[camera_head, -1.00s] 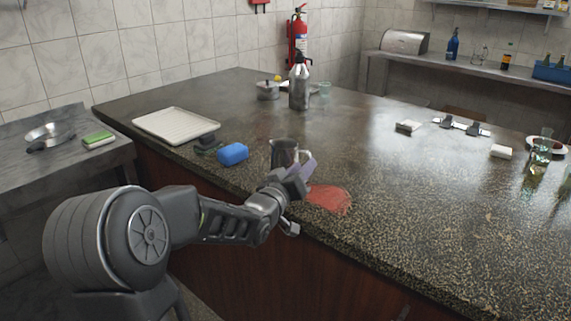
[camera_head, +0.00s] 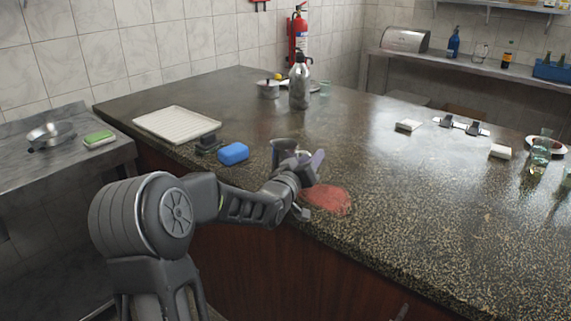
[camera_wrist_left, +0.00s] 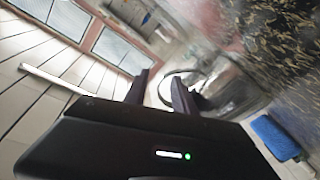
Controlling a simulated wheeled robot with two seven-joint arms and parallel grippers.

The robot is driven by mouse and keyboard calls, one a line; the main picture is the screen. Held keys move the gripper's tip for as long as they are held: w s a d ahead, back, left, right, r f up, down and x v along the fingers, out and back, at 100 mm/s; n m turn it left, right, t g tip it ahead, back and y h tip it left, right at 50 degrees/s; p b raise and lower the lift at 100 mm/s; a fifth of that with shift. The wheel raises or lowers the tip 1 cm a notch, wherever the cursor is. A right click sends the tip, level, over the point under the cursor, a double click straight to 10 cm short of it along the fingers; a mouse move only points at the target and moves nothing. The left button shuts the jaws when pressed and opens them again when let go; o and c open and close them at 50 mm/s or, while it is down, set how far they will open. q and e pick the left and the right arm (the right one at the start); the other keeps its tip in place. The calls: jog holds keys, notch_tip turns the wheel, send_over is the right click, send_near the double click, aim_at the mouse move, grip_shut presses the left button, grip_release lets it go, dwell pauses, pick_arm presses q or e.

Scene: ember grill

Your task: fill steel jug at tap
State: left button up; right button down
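The steel jug (camera_head: 284,146) stands on the dark counter near its front edge, with its lower part hidden behind my left gripper (camera_head: 308,170). In the left wrist view the shiny jug (camera_wrist_left: 228,82) is just beyond the fingers, and its curved handle (camera_wrist_left: 172,76) reaches towards the gap between them. My left gripper (camera_wrist_left: 160,82) is open, with its two fingers apart. I cannot tell whether a finger touches the handle. No tap shows in these views.
A blue sponge (camera_head: 233,153) lies left of the jug and a red cloth (camera_head: 328,199) lies close to its right. The counter's middle is clear.

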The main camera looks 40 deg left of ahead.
dwell(0.4)
pick_arm(q)
grip_shut()
dwell(1.3)
